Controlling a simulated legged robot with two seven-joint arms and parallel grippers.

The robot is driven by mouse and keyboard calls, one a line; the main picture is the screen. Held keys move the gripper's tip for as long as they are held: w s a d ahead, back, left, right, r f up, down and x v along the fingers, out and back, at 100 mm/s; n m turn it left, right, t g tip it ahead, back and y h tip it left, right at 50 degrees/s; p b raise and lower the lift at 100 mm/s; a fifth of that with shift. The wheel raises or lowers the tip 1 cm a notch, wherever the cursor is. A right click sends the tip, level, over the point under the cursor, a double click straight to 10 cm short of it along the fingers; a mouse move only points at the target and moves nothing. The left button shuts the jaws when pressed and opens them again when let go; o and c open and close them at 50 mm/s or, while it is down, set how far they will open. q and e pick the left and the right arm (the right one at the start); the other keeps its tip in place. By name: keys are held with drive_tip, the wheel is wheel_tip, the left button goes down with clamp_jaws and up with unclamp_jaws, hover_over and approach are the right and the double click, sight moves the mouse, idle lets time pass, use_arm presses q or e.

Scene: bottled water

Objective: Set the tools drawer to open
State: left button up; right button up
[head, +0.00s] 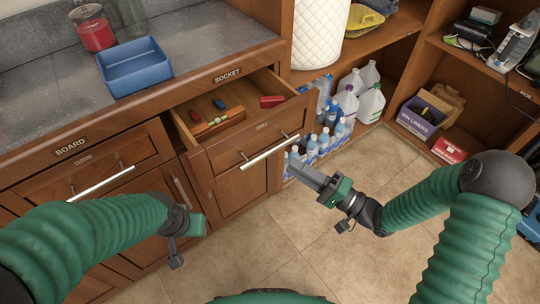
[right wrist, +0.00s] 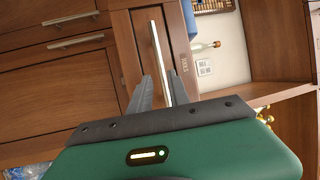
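The drawer under the SOCKET label stands pulled out, and its inside (head: 205,110) shows a level and small red and blue items. Its front (head: 225,152) carries a small label too small to read surely and a silver bar handle (head: 270,152). My right gripper (head: 305,170) is just right of and below the handle in the head view. In the right wrist view its two fingers (right wrist: 160,92) are apart, with a bar handle (right wrist: 160,60) lined up between them; contact is not clear. My left gripper (head: 180,245) hangs low in front of the cabinet; its fingers are hard to see.
A closed drawer (head: 85,180) under the BOARD label is at left. A blue bin (head: 134,67) stands on the grey counter. Water bottles (head: 325,140) and jugs (head: 370,103) stand on the low shelf at right. The tiled floor (head: 290,250) is clear.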

sight(270, 150)
drive_tip(key=b+x, duration=0.1)
drive_tip(key=x, duration=0.7)
drive_tip(key=shift+w+a+b, duration=0.15)
drive_tip(key=shift+a+b, duration=0.15)
drive_tip(key=shift+b, duration=0.05)
clamp_jaws()
drive_tip(key=shift+f, duration=0.15)
idle(0.6)
